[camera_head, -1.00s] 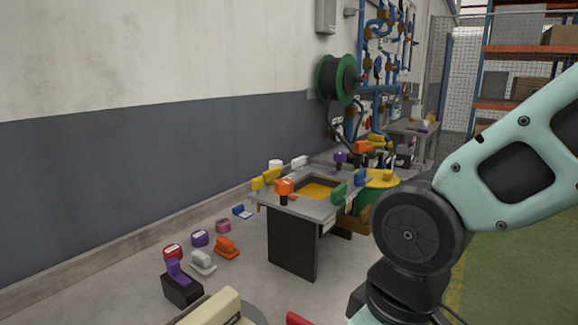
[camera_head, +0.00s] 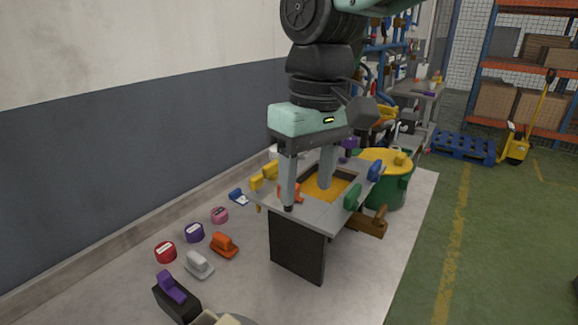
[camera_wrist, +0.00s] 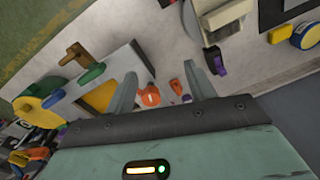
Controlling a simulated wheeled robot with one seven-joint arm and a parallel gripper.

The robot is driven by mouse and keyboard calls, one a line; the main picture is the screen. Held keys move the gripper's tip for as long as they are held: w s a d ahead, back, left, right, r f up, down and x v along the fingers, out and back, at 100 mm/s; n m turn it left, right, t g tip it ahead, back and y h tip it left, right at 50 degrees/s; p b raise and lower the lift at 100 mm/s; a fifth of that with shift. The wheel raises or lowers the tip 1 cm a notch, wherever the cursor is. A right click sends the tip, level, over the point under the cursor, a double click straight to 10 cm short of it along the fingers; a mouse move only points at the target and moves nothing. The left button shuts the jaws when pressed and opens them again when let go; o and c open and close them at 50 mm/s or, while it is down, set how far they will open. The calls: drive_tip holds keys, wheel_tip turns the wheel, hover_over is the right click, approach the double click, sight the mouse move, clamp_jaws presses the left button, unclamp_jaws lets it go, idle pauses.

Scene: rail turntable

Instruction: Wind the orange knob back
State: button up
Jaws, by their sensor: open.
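The orange knob (camera_head: 298,194) stands at the near corner of the grey table (camera_head: 318,214). In the head view one finger of my gripper (camera_head: 306,195) hides part of it. My gripper is open and points down over the table, with its fingers apart. In the wrist view an orange knob (camera_wrist: 150,97) shows between the two fingers of my gripper (camera_wrist: 160,72), closer to the left finger. Nothing is held. I cannot tell whether a finger touches the knob.
Yellow blocks (camera_head: 263,176), a green knob (camera_head: 353,197) and a blue knob (camera_head: 375,171) sit around the table's edges. A green drum with a yellow lid (camera_head: 390,185) stands behind. Several coloured pieces, including an orange one (camera_head: 224,244), lie on the floor at left.

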drive_tip(key=w+a+r+p, duration=0.2)
drive_tip(key=w+r+p, duration=0.2)
drive_tip(key=w+r, duration=0.6)
drive_tip(key=shift+m+h, duration=0.3)
drive_tip(key=shift+h, duration=0.1)
drive_tip(key=f, duration=0.5)
drive_tip(key=s+f+p, duration=0.1)
drive_tip(key=f, duration=0.9)
drive_tip(key=shift+s+a+f, duration=0.1)
drive_tip(key=shift+s+f, duration=0.25)
drive_tip(key=c, duration=1)
